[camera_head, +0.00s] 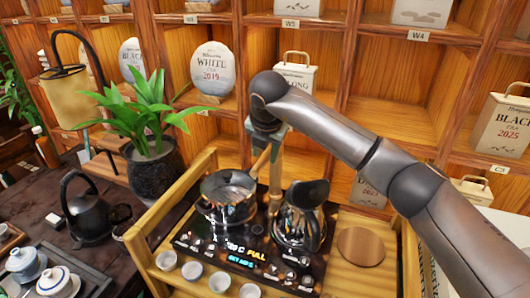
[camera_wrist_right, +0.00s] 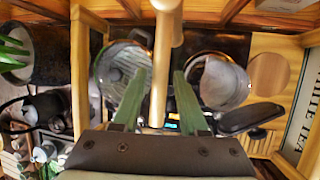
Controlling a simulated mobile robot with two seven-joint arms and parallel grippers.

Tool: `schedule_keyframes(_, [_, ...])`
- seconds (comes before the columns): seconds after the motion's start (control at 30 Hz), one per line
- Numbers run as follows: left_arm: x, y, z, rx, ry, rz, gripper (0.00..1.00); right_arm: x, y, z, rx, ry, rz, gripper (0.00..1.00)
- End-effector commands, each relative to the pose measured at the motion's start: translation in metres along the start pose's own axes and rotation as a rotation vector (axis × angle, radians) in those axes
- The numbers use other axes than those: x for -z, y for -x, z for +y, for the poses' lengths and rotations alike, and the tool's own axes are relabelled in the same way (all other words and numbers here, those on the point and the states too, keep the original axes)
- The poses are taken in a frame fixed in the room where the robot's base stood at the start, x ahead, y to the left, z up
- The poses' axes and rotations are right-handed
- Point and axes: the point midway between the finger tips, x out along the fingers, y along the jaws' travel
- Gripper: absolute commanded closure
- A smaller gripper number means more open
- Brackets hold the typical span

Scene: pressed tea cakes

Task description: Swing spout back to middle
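The spout (camera_head: 276,178) is a pale bamboo-like tube standing at the back of the stove unit, between a steel pot (camera_head: 230,192) and a glass kettle with a black lid (camera_head: 300,216). In the right wrist view the spout (camera_wrist_right: 160,70) runs down the middle, with the pot (camera_wrist_right: 122,70) to its left and the kettle (camera_wrist_right: 217,82) to its right. My right gripper (camera_wrist_right: 160,95) is open, with its two green fingers on either side of the spout and gaps showing. In the head view my right gripper (camera_head: 270,135) is partly hidden by its own wrist. My left gripper is not in view.
The stove's lit control panel (camera_head: 245,256) faces front, with several small white cups (camera_head: 219,279) along the wooden tray's front edge. A potted plant (camera_head: 155,165) and black kettle (camera_head: 90,215) stand left. Wooden shelves (camera_head: 390,120) with tea packages rise close behind.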

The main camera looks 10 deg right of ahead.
Motion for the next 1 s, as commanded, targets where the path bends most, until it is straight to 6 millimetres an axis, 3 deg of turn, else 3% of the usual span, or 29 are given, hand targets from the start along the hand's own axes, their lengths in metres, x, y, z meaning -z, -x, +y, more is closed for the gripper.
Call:
schedule_keyframes(0.1, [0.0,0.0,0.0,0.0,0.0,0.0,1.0,0.0,0.0,0.0,0.001,0.0,0.001,0.44])
schedule_keyframes(0.47, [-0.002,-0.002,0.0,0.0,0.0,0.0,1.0,0.0,0.008,0.0,-0.002,0.0,-0.001,0.44])
schedule_keyframes(1.0, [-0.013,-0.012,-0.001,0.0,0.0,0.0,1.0,0.0,0.111,0.0,-0.001,0.0,-0.002,0.44])
